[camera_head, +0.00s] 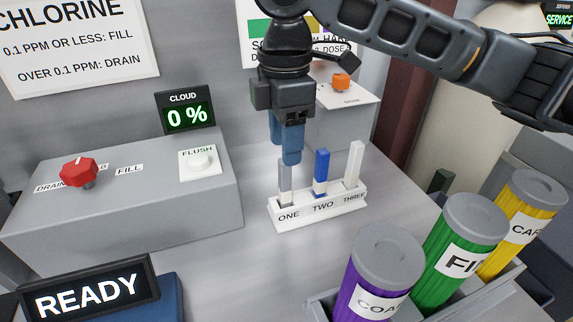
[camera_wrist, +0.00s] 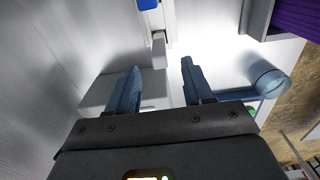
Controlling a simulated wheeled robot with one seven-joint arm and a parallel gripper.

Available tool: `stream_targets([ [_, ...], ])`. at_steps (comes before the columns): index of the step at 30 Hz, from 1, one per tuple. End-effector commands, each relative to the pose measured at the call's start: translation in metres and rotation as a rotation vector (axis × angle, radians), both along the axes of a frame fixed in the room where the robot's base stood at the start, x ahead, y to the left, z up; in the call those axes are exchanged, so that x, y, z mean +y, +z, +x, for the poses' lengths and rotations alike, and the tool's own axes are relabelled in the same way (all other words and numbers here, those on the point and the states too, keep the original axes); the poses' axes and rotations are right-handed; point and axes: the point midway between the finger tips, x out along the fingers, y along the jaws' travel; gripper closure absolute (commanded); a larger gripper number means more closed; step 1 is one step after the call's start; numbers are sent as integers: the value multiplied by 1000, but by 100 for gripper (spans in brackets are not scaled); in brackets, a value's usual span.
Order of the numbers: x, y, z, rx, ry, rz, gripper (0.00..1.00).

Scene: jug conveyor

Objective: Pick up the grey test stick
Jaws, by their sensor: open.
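The grey test stick (camera_head: 285,181) stands upright in the slot marked ONE of a white rack (camera_head: 318,209). A blue stick (camera_head: 321,170) stands in slot TWO and a white stick (camera_head: 352,165) in slot THREE. My gripper (camera_head: 283,153) points down right over the grey stick, with its blue fingers apart; the near finger hides the stick's top in the head view. In the wrist view, my gripper (camera_wrist: 161,65) is open, and the grey stick (camera_wrist: 158,50) shows at the gap between the fingertips. I cannot tell whether the fingers touch it.
Purple (camera_head: 366,280), green (camera_head: 465,240) and yellow (camera_head: 520,222) jugs stand at the right front. A grey box with a red knob (camera_head: 79,172) and a FLUSH button (camera_head: 200,161) is at left. A READY sign (camera_head: 87,291) is at front left. Bare counter lies left of the rack.

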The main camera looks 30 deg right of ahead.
Motion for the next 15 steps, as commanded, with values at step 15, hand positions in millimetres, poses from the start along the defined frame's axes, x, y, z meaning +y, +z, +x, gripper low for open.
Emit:
stream_targets([
  [15, 2, -38, -3, 2, 0, -2, 49],
])
